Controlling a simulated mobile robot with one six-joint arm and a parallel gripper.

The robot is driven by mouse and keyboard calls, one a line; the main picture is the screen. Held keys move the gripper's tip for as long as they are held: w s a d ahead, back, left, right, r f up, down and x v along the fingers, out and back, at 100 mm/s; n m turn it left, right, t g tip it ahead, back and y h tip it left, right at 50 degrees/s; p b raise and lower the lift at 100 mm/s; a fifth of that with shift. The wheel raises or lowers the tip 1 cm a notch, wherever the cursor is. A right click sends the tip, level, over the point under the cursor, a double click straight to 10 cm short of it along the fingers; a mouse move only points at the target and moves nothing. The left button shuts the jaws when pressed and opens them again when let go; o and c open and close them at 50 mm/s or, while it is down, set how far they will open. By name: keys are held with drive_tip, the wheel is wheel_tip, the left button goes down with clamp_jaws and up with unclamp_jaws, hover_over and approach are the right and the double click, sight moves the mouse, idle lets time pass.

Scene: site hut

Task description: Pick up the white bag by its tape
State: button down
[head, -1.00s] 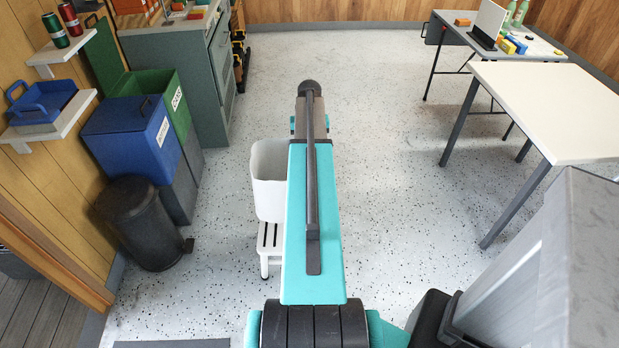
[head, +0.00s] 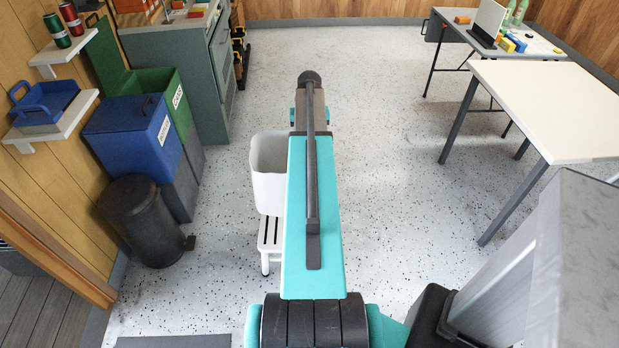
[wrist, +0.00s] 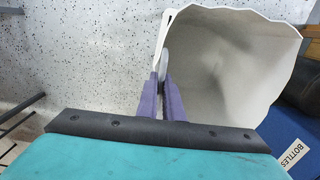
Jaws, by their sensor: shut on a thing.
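The white bag (head: 268,176), open at the top, shows left of my arm in the head view, over a small white step stool. I cannot tell whether its base touches the stool. In the wrist view the bag (wrist: 225,75) gapes open, with a wavy rim and an empty-looking inside. My gripper (wrist: 163,82) has purple fingers closed at the bag's left rim. They are shut on its pale tape (wrist: 166,28), a narrow strip at that side; the fingers hide part of it. In the head view my arm hides the gripper.
The white step stool (head: 268,236) stands beneath the bag. A black pedal bin (head: 140,220), a blue bin (head: 130,135) and a green bin (head: 175,90) stand at the left. A pale table (head: 550,105) stands at the right. The floor beyond my arm is clear.

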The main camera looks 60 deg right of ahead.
drive_tip(key=shift+r+p, duration=2.8)
drive_tip(key=shift+r, duration=1.8)
